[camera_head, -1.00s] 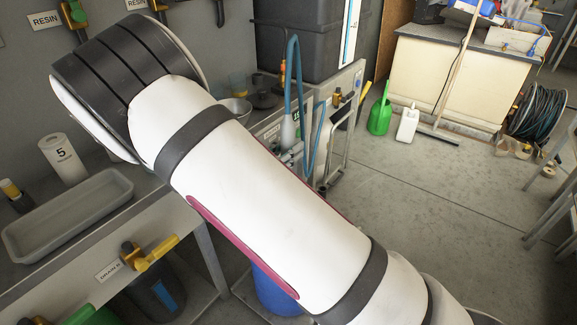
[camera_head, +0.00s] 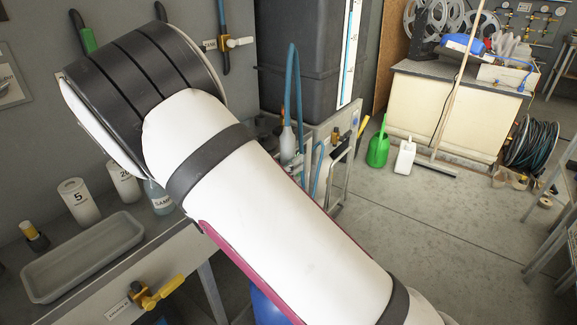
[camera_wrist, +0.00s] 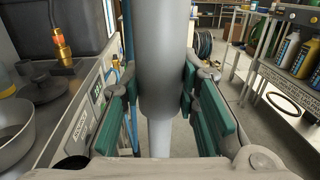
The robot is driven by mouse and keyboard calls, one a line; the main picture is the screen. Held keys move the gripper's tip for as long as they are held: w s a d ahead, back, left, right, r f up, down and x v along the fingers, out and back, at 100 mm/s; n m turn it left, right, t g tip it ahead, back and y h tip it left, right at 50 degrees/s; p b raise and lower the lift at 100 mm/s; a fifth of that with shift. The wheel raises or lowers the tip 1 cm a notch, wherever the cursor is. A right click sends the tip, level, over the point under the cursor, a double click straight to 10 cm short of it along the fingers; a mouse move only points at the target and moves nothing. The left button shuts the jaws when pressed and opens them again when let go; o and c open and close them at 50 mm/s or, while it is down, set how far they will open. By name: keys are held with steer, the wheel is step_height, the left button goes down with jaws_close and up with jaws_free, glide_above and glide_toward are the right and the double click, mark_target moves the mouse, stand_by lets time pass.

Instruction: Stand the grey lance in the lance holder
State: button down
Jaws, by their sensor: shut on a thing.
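The grey lance (camera_wrist: 165,60) stands about upright in the wrist view, a thick smooth cylinder with a thinner stem below. My gripper (camera_wrist: 159,95) is shut on it, with green pads on both sides. In the head view my arm hides my gripper. A pale grey piece under a blue hose loop (camera_head: 288,142) shows beside my arm there and may be part of the lance. The lance's lower end is hidden in the wrist view. I cannot make out the lance holder in either view.
A bench with a labelled front edge (camera_wrist: 86,128), a metal bowl (camera_wrist: 14,125) and a brass fitting (camera_wrist: 62,45) lies left of my gripper. A shelf with bottles (camera_wrist: 290,50) stands right. A grey tray (camera_head: 80,258) is on the near bench.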

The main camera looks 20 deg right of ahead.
mark_target(285, 128)
steer(key=shift+r+p, duration=3.5)
steer(key=shift+r, duration=1.55)
